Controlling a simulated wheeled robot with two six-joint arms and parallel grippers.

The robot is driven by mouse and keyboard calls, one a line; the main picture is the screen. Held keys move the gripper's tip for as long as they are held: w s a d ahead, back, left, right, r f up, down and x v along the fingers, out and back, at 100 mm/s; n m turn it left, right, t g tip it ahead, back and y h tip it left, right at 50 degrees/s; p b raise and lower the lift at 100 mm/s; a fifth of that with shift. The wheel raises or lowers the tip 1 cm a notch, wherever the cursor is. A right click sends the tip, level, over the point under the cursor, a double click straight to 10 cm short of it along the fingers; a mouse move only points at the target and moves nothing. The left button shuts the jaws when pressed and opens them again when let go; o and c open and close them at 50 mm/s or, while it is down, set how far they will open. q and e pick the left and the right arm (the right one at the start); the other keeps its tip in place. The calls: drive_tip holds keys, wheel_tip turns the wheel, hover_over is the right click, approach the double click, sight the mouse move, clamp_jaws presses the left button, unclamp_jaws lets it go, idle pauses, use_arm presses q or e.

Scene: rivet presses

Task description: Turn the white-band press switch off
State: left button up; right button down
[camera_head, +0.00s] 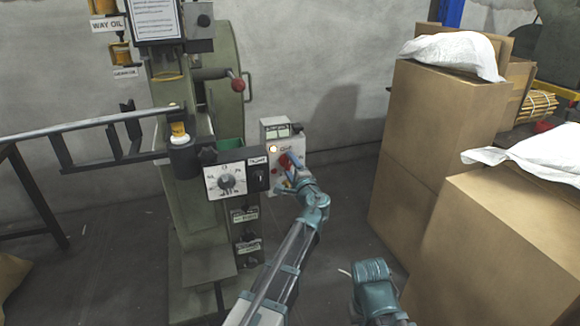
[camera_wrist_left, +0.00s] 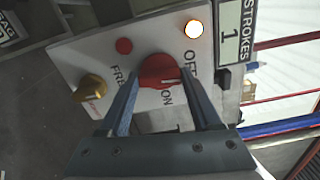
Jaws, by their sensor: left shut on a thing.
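The switch is a round red knob (camera_wrist_left: 158,70) on a pale control panel (camera_wrist_left: 90,55), with OFF and ON lettering beside it. I cannot tell for sure which word its mark points to. In the head view the red knob (camera_head: 284,160) is on the front of a small pale box (camera_head: 270,133) on the press's right side. My left gripper (camera_wrist_left: 160,84) is shut on the knob, one finger on each side. In the head view the gripper (camera_head: 289,172) reaches the box from the lower right. A lamp (camera_wrist_left: 193,29) beside OFF glows.
The green-grey press (camera_head: 195,225) carries a dial panel (camera_head: 226,180) left of the box. A brass-coloured knob (camera_wrist_left: 92,88) and small red button (camera_wrist_left: 123,46) share the switch's panel. Tall cardboard boxes (camera_head: 425,150) stand to the right. Floor between is clear.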

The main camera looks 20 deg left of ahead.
use_arm(q)
drive_tip(key=shift+n, duration=0.7)
drive_tip(key=o, duration=1.4)
drive_tip(key=v, duration=1.4)
